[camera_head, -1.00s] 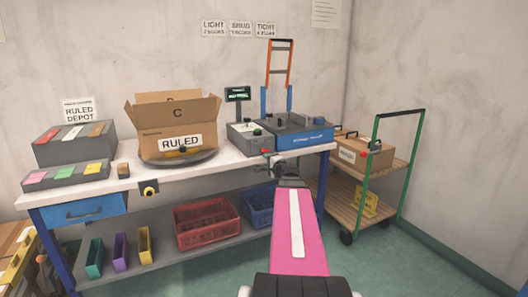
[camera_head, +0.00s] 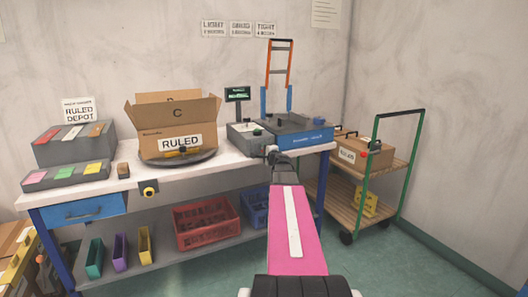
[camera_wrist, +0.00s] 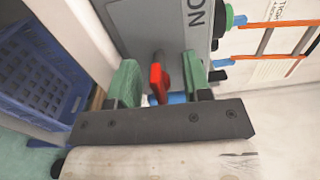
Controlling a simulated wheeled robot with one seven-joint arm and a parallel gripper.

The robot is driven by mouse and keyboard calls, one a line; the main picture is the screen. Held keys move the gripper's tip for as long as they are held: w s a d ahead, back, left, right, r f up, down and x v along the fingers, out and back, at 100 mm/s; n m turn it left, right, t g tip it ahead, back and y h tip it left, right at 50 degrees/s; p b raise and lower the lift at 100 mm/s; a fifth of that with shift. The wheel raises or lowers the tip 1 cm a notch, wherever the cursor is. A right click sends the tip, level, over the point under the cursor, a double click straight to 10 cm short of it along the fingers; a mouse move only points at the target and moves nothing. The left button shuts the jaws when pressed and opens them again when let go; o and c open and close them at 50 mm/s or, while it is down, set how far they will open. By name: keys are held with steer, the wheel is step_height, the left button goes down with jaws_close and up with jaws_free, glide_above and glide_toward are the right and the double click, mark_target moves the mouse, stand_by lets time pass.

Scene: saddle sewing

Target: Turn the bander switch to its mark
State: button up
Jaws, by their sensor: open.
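The bander (camera_head: 300,137) is a grey and blue machine at the right end of the table, with an orange-railed frame rising behind it. Its red switch lever (camera_wrist: 157,84) shows in the wrist view in front of a grey panel with the letters "ON" (camera_wrist: 196,14). My gripper (camera_wrist: 160,78) is open, with one green finger on each side of the red lever. I cannot tell whether either finger touches it. In the head view my gripper (camera_head: 272,152) is at the bander's front and hides the switch. I cannot make out the mark.
An open carton labelled RULED (camera_head: 180,128) stands on a round turntable (camera_head: 178,157) to the left. A blue crate (camera_head: 256,204) and a red crate (camera_head: 206,223) sit on the lower shelf. A green-railed cart (camera_head: 372,190) with a box stands to the right.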

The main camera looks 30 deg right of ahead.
steer(key=shift+w, duration=0.35)
jaws_close()
